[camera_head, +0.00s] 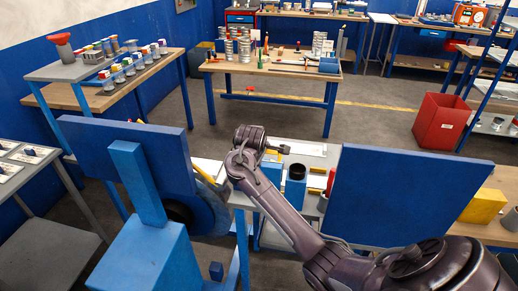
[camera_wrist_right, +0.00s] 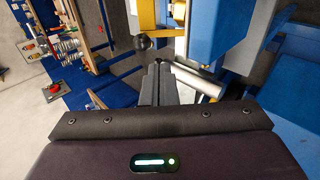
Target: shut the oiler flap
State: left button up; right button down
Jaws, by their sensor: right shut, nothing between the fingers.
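My right arm reaches in from the lower right of the head view, and its gripper (camera_head: 280,150) is above the grey workbench. In the right wrist view the two dark fingers (camera_wrist_right: 160,72) are together and empty. A silver cylinder (camera_wrist_right: 203,86) lies just right of the fingers there; I cannot tell whether they touch. A blue housing (camera_wrist_right: 218,38) is beyond it, and a black ball (camera_wrist_right: 142,42) is ahead to the left. In the head view a blue block with a dark round top (camera_head: 296,172) stands near the gripper. I cannot clearly identify the oiler flap. My left gripper is out of view.
A yellow block (camera_head: 483,206) is at right. A red bin (camera_head: 443,122) stands on the floor behind. Open floor lies toward the back bench (camera_head: 275,68).

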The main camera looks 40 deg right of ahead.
jog(key=w+d+r+p+x, duration=0.1)
jog(key=x, duration=0.8)
jog(key=shift+r, duration=0.25)
jog(key=shift+w, duration=0.2)
